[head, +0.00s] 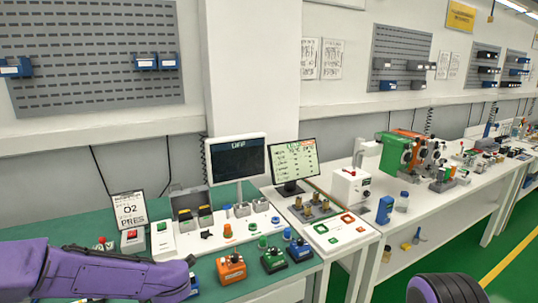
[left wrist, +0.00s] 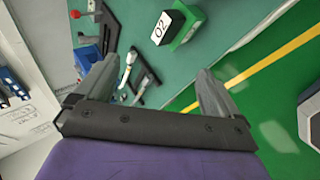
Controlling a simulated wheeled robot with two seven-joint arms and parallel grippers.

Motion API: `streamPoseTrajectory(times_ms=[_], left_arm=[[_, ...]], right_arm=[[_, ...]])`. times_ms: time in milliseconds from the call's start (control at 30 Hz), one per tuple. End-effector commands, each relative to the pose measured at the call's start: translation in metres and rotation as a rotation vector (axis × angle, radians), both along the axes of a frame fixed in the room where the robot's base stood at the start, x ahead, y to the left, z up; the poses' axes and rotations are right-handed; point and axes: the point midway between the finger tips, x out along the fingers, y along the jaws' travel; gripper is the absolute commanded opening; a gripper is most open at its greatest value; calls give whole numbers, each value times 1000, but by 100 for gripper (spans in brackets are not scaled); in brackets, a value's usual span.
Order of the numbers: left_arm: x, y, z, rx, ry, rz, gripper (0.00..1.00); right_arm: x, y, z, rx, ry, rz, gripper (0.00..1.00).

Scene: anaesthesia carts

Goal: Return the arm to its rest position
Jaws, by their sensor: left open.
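My left arm, purple, comes in from the left along the bottom of the head view, over the near edge of the green bench top. Its gripper is not clearly seen there. In the left wrist view my left gripper (left wrist: 150,85) shows two grey fingers spread wide apart, with nothing between them. Beyond the fingers lie the green bench top and the green floor. A purple and black round part at the bottom right of the head view looks like my right arm. The right gripper is not in view.
The green bench (head: 75,233) carries an orange box (head: 231,269), a green box (head: 273,260), a blue box (head: 299,250) and a dark monitor (head: 238,158). An O2 sign (head: 130,210) stands behind my arm. In the wrist view, an O2 block (left wrist: 172,28) sits beyond the fingers. Green floor is clear at right.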

Motion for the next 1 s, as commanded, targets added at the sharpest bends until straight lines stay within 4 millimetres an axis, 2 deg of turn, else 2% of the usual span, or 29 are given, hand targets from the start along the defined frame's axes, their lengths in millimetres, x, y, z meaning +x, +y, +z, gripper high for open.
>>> streamPoseTrajectory(times_ms=[33, 167, 200, 267, 300, 367, 400, 500, 600, 700, 800, 1000], left_arm=[[-12, -5, -33, 81, 53, -125, 96], [-58, -21, -117, 284, 220, -525, 96], [-77, -25, -141, 330, 278, -646, 96], [-108, -31, -174, 380, 361, -814, 96], [-131, -33, -195, 406, 418, -921, 96], [-167, -35, -223, 432, 502, -1071, 96], [-193, -35, -240, 440, 559, -1166, 96], [-257, -29, -274, 441, 696, -1360, 96], [-308, -17, -295, 431, 816, -1470, 96], [-337, -4, -309, 431, 902, -1510, 96], [-348, -5, -316, 420, 927, -1528, 96], [-348, -5, -314, 417, 926, -1525, 96]], right_arm=[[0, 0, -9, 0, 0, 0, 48], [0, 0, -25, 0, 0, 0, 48], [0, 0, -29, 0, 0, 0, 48], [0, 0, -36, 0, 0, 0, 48], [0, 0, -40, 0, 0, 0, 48], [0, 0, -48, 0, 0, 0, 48], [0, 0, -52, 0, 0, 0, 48], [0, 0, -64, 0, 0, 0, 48], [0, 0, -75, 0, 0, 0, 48], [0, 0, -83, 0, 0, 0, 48], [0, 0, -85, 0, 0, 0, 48], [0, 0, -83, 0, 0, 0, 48]])
